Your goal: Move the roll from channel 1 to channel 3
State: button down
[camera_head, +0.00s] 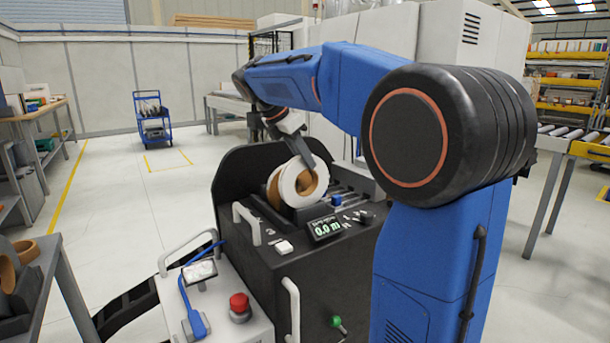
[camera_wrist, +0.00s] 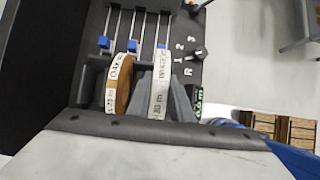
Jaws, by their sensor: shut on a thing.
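A white roll (camera_head: 303,182) stands upright in the black machine (camera_head: 330,275). In the wrist view the white roll (camera_wrist: 159,85) has printed labels on its rim. My gripper (camera_head: 308,160) reaches down from above, with its grey fingers on either side of the white roll, shut on it. A brown roll (camera_head: 273,188) stands beside it on the left, partly hidden behind it in the head view. In the wrist view the brown roll (camera_wrist: 119,85) is upright and apart from my fingers. I cannot tell which numbered channel each roll stands in.
Blue stops (camera_wrist: 132,46) sit on parallel rails in the wrist view. A selector knob (camera_wrist: 198,53) marked R, 1, 2, 3 is to the right. A display (camera_head: 325,228) reads 0.0 m. A red button (camera_head: 239,303) is at the front. More brown rolls (camera_head: 26,252) lie at far left.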

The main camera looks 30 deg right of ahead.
send_over(304, 194)
jog(key=shift+s+f, duration=0.15)
jog(key=shift+f, duration=2.2)
jog(key=c, duration=1.6)
grip_release()
jog(key=shift+r, duration=0.3)
jog(key=v, duration=1.2)
jog(key=shift+s, duration=0.15)
